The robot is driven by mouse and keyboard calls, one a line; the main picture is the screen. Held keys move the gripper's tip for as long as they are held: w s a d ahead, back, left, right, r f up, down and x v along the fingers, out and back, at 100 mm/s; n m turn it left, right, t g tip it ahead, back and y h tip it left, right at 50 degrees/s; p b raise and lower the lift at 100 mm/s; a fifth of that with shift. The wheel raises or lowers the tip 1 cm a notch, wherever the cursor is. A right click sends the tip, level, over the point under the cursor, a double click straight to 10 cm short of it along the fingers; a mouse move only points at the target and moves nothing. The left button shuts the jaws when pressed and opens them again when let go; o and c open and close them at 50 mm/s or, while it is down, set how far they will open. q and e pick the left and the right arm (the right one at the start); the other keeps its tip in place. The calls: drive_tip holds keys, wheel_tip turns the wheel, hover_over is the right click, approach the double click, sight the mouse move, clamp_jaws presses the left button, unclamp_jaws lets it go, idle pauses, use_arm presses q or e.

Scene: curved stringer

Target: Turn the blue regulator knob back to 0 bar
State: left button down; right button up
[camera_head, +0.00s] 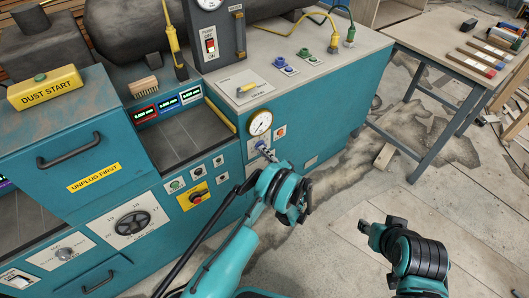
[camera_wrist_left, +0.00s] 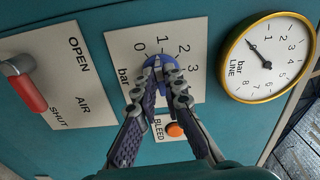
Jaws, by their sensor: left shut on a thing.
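The blue regulator knob (camera_wrist_left: 153,61) shows in the left wrist view on a pale plate (camera_wrist_left: 120,45) marked 0, 1, 2, 3 and bar. My left gripper (camera_wrist_left: 156,84) is shut on it, one finger on each side. The fingers hide much of the knob and its pointer, so its setting cannot be told. In the head view my left gripper (camera_head: 268,154) is at the teal cabinet front. The line gauge (camera_wrist_left: 268,58) is right of the plate; its needle points to the upper left. My right gripper (camera_head: 372,232) hangs over the floor, apart from everything; its fingers are unclear.
An orange bleed button (camera_wrist_left: 174,130) sits just below the knob. A red-handled air lever (camera_wrist_left: 27,85) is at the left, marked open and shut. The gauge (camera_head: 260,122) stands above my left gripper. A wooden table (camera_head: 450,40) is at the right, with open floor before it.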

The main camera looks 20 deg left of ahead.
use_arm(q)
drive_tip(key=n, duration=0.5)
drive_tip(key=shift+f, duration=0.15)
idle(0.3)
drive_tip(key=c, duration=1.6)
unclamp_jaws()
drive_tip(key=shift+d, duration=0.1)
drive_tip(key=v, duration=1.2)
